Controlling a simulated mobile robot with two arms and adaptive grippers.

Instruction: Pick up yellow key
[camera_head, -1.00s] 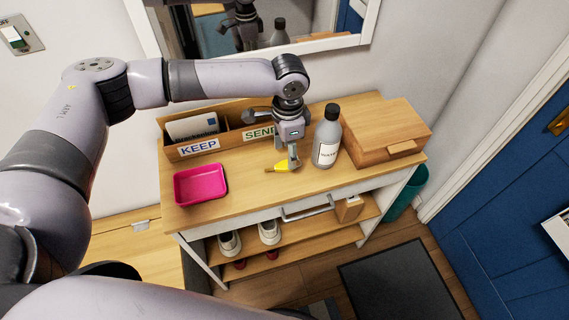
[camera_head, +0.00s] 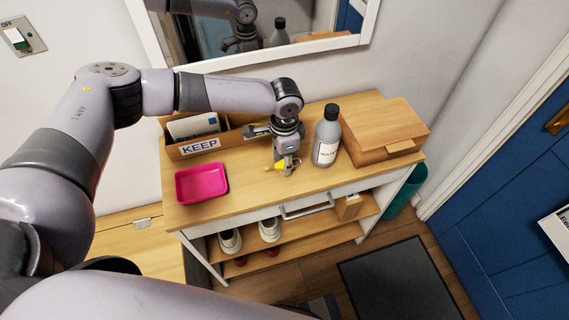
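The yellow key (camera_head: 280,165) is small and lies at the top of the wooden console table (camera_head: 245,190), near its middle. My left gripper (camera_head: 288,170) points down right at the key, with its fingertips low near the tabletop. The fingers hide part of the key, and only some yellow shows at their left side. The fingers look close together, but I cannot tell whether they are shut on the key. My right gripper is not in view.
A grey bottle (camera_head: 326,136) stands just right of my gripper, with a wooden box (camera_head: 385,130) beyond it. A pink tray (camera_head: 201,184) lies at left. The KEEP organizer (camera_head: 199,147) stands behind, below a mirror (camera_head: 270,60). Bare tabletop lies between tray and gripper.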

